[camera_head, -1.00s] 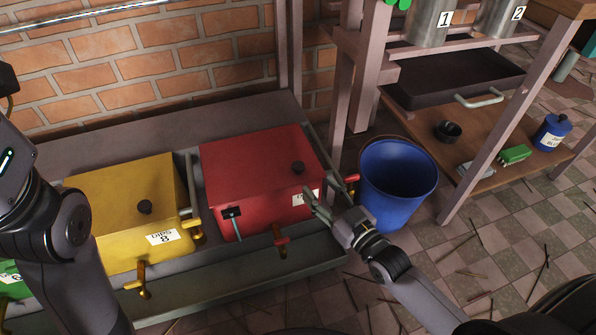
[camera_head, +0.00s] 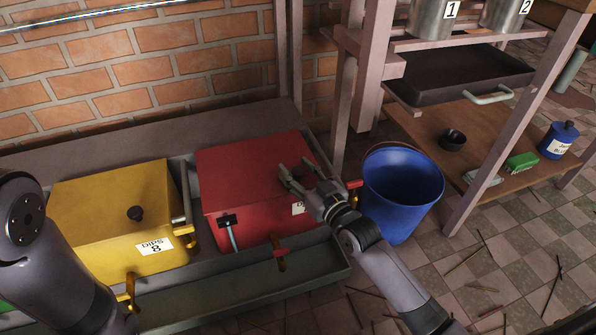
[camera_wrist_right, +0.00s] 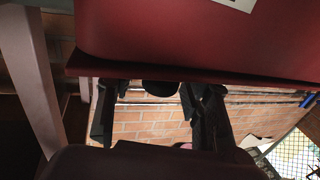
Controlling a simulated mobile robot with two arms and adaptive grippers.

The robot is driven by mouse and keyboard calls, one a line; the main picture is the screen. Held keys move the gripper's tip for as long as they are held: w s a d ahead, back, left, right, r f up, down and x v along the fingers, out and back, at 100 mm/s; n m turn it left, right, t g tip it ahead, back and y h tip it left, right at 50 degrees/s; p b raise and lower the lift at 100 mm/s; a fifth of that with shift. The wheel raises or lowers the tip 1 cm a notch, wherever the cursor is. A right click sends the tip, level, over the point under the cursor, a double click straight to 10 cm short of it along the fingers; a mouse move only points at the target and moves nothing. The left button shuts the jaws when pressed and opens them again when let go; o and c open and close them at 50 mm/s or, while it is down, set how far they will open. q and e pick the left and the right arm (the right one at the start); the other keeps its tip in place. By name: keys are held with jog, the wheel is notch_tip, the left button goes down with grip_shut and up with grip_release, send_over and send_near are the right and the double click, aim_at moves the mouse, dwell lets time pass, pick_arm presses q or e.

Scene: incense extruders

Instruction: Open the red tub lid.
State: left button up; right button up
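The red tub (camera_head: 235,210) stands in the grey trough, its red lid (camera_head: 245,155) on top and looking shut. In the right wrist view the red lid's edge (camera_wrist_right: 200,78) runs across the upper part. A dark round knob (camera_wrist_right: 160,88) shows just below that edge, between the fingers. My right gripper (camera_head: 296,168) is over the lid's right part, fingers spread. In its wrist view, the two dark fingers (camera_wrist_right: 155,110) are apart, one on each side of the knob; I cannot tell whether they touch it. My left arm is at the left; its gripper is out of view.
A yellow tub (camera_head: 95,215) labelled DIPS 8 stands left of the red one. A blue bucket (camera_head: 400,195) is close to my right arm. A wooden rack (camera_head: 480,150) with a dark tray (camera_head: 460,80) stands at right. The brick wall (camera_head: 150,80) is behind.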

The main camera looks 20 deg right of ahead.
grip_shut()
dwell(0.3)
dwell(0.3)
